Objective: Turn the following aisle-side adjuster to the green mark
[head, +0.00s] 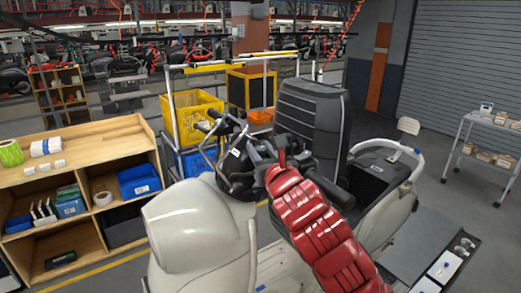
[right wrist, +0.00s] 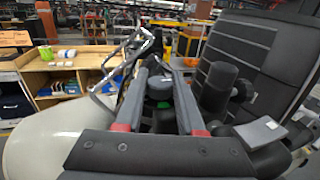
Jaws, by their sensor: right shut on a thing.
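A mobility scooter with a pale, rounded front body (head: 190,235) and a black seat (head: 312,115) stands in front of me. My right gripper (head: 260,152), at the end of the red-sleeved arm, is by the handlebar (head: 214,142) and the seat. In the right wrist view, my right gripper's fingers (right wrist: 160,75) are shut on a dark round knob (right wrist: 160,88), which seems to be the adjuster. A small green spot shows just below the knob. How the knob's pointer stands to that spot cannot be made out. My left gripper is not in view.
A dark upright post (right wrist: 218,88) with a side knob (right wrist: 243,90) stands close right of the fingers. A wooden shelf (head: 90,150) with bins is at the left. A yellow crate (head: 190,113) stands behind, and a grey cart (head: 490,140) is at the right.

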